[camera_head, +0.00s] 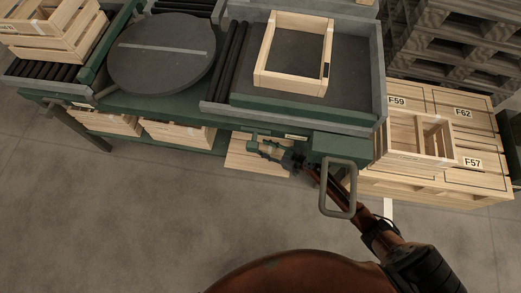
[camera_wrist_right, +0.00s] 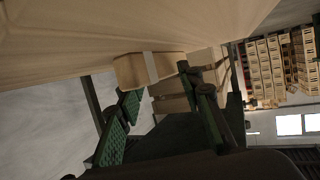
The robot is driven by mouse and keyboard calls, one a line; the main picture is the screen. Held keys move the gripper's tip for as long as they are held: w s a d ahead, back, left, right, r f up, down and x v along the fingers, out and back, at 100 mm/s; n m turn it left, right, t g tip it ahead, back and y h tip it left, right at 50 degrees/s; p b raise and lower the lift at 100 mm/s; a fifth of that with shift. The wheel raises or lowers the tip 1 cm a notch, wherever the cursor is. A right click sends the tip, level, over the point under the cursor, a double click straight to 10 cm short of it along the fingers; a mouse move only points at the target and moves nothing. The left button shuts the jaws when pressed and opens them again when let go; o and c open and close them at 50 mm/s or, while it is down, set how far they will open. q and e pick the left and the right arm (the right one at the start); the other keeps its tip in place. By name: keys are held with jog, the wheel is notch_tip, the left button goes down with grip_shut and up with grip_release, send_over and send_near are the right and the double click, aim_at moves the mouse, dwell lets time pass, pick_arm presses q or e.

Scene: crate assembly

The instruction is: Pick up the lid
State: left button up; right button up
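A flat pale wooden panel, seemingly the lid (camera_head: 244,162), shows low under the front edge of the workstation, partly hidden by the table and my gripper. My right gripper (camera_head: 262,150) reaches in under that edge and overlaps the panel in the head view. In the right wrist view a broad wooden surface (camera_wrist_right: 110,35) fills the top, with a wooden block (camera_wrist_right: 145,69) below it. The right gripper (camera_wrist_right: 162,84) has its two green-padded fingers spread apart, with the wood beyond or between them; contact cannot be told. My left gripper is not in view.
An open wooden crate frame (camera_head: 264,78) stands on the workstation, right of a round turntable (camera_head: 150,70). Smaller crates (camera_head: 180,135) sit under the table. The floor in front is clear.

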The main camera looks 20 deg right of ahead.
jog(key=shift+s+f, duration=0.1)
grip_shut()
dwell(0.5)
